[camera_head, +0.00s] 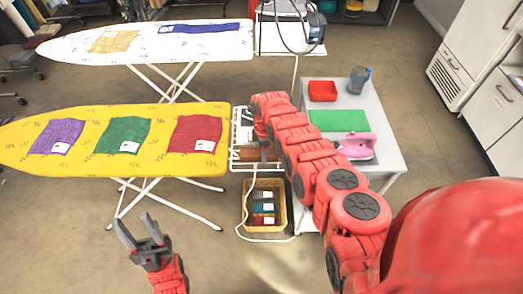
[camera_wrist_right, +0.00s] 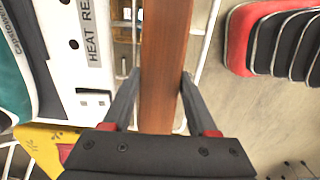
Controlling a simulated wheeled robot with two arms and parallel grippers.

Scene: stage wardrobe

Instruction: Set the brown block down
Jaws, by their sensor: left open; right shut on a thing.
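The brown block (camera_wrist_right: 163,60) is a long wooden piece running up the middle of the right wrist view. My right gripper (camera_wrist_right: 160,78) is shut on it, one finger against each side. In the head view a brown strip of the block (camera_head: 250,156) shows at the white wire rack, by the right end of the yellow ironing board. My right gripper (camera_head: 262,148) is there, partly hidden by my red arm. I cannot tell whether the block touches the rack. My left gripper (camera_head: 137,222) is open and empty over the floor, in front of the yellow board.
The yellow ironing board (camera_head: 80,118) carries purple, green and red cloths. A yellow basket (camera_head: 249,216) with folded items stands on the floor below the rack.

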